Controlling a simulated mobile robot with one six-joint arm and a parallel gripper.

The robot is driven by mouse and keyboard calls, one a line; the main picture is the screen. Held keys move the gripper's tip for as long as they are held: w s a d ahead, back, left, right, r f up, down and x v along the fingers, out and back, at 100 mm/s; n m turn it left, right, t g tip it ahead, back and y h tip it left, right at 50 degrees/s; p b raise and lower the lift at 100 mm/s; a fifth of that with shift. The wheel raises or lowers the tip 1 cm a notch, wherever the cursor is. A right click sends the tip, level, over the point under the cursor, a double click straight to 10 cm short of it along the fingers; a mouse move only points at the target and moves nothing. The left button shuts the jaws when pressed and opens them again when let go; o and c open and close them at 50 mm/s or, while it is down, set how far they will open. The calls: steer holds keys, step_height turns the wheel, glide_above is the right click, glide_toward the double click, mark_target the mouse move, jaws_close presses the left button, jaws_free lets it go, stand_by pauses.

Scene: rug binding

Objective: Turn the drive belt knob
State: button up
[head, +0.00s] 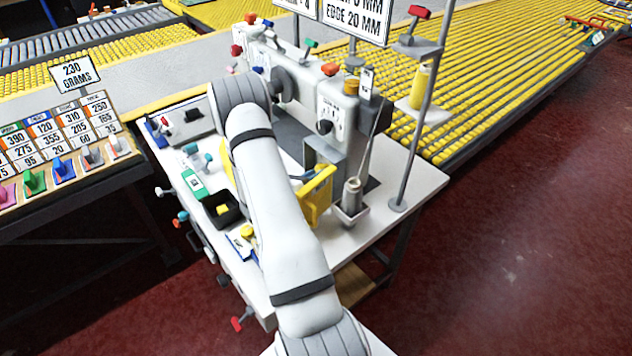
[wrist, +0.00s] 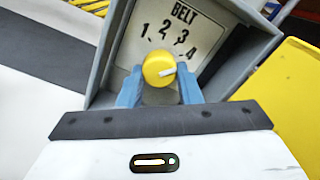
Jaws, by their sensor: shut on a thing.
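The drive belt knob (wrist: 157,67) is round and yellow with a white pointer mark. In the wrist view it sits in front of a white dial plate (wrist: 168,28) marked BELT and 1 to 4, inside a grey housing (wrist: 116,40). The pointer lies toward the right, on the side of the 4. My gripper (wrist: 160,92) has its two blue fingers on either side of the knob and is shut on it. In the head view my arm covers most of the area around the gripper, and I cannot make out the knob there.
A white sewing machine (head: 345,112) stands on the white table (head: 405,180). A yellow panel (head: 318,197) is beside my arm and shows at right in the wrist view (wrist: 285,95). A black tray (head: 222,209) lies left.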

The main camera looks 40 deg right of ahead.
steer(key=shift+f+m+b, duration=0.1)
steer(key=shift+m+b, duration=0.9)
steer(key=shift+b, duration=0.05)
steer(key=o, duration=1)
